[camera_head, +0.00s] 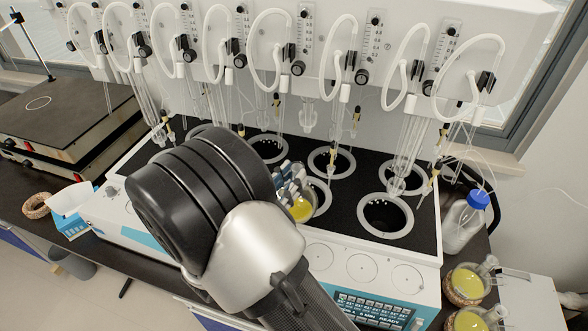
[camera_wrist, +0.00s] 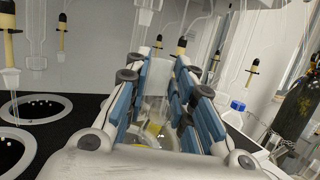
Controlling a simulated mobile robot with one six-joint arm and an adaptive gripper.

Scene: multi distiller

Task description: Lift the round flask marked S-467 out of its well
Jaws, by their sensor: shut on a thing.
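A round flask with yellow liquid (camera_head: 301,209) is at a front-row well (camera_head: 324,197) of the distiller; its marking is not readable. My gripper (camera_head: 291,180) is shut on the flask's neck from above. In the wrist view the clear neck (camera_wrist: 155,95) stands between the blue-padded fingers of my gripper (camera_wrist: 157,92), with some yellow below it. My arm hides part of the well and the flask's left side, so I cannot tell how far the flask sits in the well.
Empty ringed wells (camera_head: 385,215) lie around it on the black top. Glass tubes and clamps (camera_head: 357,118) hang close behind my gripper. A blue-capped bottle (camera_head: 462,225) and yellow flasks on cork rings (camera_head: 467,283) stand at the right. A hotplate (camera_head: 60,125) is at the left.

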